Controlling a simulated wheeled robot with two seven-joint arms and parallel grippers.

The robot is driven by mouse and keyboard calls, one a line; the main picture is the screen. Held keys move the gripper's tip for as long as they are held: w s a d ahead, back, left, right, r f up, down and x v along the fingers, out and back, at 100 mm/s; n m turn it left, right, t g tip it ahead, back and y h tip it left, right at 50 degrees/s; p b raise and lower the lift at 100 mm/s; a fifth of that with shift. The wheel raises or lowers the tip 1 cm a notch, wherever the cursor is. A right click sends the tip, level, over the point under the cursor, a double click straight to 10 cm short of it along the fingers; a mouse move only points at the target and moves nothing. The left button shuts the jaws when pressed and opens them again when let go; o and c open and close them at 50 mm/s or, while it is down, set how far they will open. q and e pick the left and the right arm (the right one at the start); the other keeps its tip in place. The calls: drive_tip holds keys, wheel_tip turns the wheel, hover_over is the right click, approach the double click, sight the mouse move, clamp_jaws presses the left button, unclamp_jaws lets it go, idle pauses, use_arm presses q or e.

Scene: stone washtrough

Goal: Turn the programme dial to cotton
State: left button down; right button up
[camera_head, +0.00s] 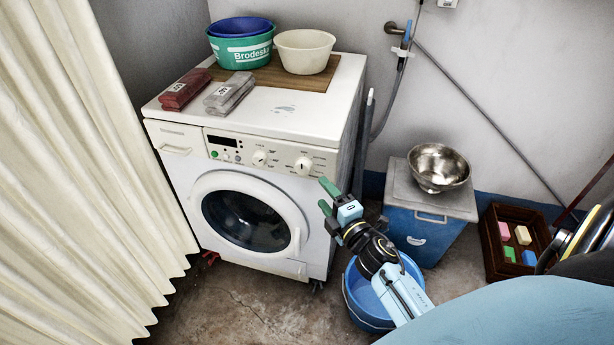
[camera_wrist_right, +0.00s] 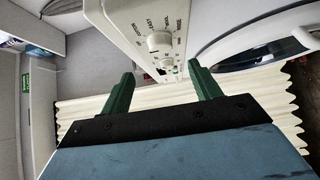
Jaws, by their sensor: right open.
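The programme dial (camera_head: 303,166) is a round white knob at the right end of the washing machine's front panel (camera_head: 272,157). In the right wrist view the dial (camera_wrist_right: 160,41) stands ahead of my fingers, with printed words around it, "COTTON" at its left. I cannot tell where its pointer stands. My right gripper (camera_head: 328,196) is open and empty, with green fingers, to the lower right of the dial and apart from it. In the right wrist view its fingers (camera_wrist_right: 162,76) are spread below the dial. My left gripper is not in view.
A second knob (camera_head: 260,158) sits left of the dial. The round door (camera_head: 248,213) is shut below. Tubs (camera_head: 240,48) and packets (camera_head: 228,95) stand on top. A blue bucket (camera_head: 360,300) is under my right arm; a blue box (camera_head: 425,220) carries a metal bowl (camera_head: 438,166). A curtain (camera_head: 80,170) hangs left.

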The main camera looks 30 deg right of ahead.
sight(304, 171)
drive_tip(key=w, duration=0.5)
drive_tip(key=w+b, duration=0.1)
drive_tip(key=w, duration=0.2)
drive_tip(key=shift+w+d+f, duration=0.1)
drive_tip(key=shift+d, duration=0.2)
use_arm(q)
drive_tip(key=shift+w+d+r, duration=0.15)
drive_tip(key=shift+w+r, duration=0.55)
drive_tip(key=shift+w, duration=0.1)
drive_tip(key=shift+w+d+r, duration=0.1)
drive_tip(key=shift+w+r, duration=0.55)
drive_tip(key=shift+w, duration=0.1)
use_arm(e)
drive_tip(key=shift+w, duration=0.75)
drive_tip(key=shift+c, duration=0.2)
drive_tip(key=c, duration=0.9)
